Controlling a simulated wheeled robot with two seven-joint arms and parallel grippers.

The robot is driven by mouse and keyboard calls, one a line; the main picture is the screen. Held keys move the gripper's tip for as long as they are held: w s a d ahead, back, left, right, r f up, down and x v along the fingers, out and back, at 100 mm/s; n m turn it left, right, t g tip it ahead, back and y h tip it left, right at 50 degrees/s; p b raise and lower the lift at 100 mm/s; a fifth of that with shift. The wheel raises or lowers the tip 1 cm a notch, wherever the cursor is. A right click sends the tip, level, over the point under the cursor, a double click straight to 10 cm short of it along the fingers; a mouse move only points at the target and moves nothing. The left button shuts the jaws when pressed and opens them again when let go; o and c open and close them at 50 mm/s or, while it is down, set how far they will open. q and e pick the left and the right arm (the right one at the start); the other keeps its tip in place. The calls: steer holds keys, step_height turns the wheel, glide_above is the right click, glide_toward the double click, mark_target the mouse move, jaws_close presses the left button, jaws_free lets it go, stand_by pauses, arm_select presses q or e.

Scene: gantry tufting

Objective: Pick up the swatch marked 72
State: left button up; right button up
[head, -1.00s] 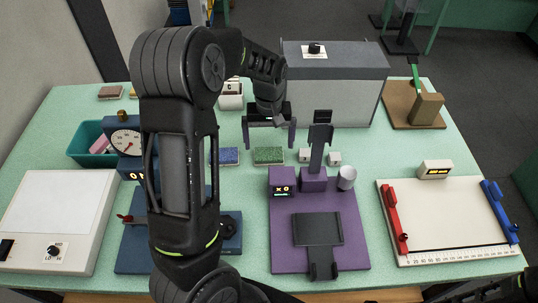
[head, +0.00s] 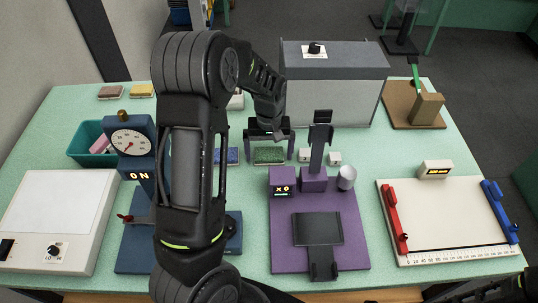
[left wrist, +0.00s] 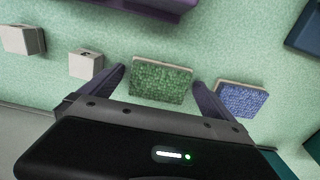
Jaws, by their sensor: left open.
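A green tufted swatch (head: 269,155) lies flat on the table; it also shows in the left wrist view (left wrist: 160,81). My left gripper (head: 269,159) is open just above it, one finger on each side, with no visible hold on it. In the left wrist view the fingertips (left wrist: 159,79) stand left and right of the green swatch. A blue swatch (left wrist: 241,99) lies just beside the right finger there; it is partly behind my arm in the head view (head: 232,155). No number 72 is readable on any swatch.
Small white blocks (head: 334,158) lie right of the green swatch. A purple stand (head: 355,245) is in front and a grey box (head: 345,95) behind. A brown swatch (head: 111,92) and a yellow swatch (head: 142,90) lie at the back left.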

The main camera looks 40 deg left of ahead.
mark_target(269, 154)
arm_select(q)
steer(key=c, duration=1.3)
steer(key=shift+o, duration=0.2)
steer(key=shift+r, duration=0.15)
step_height(269, 154, up, 10)
stand_by(0.5)
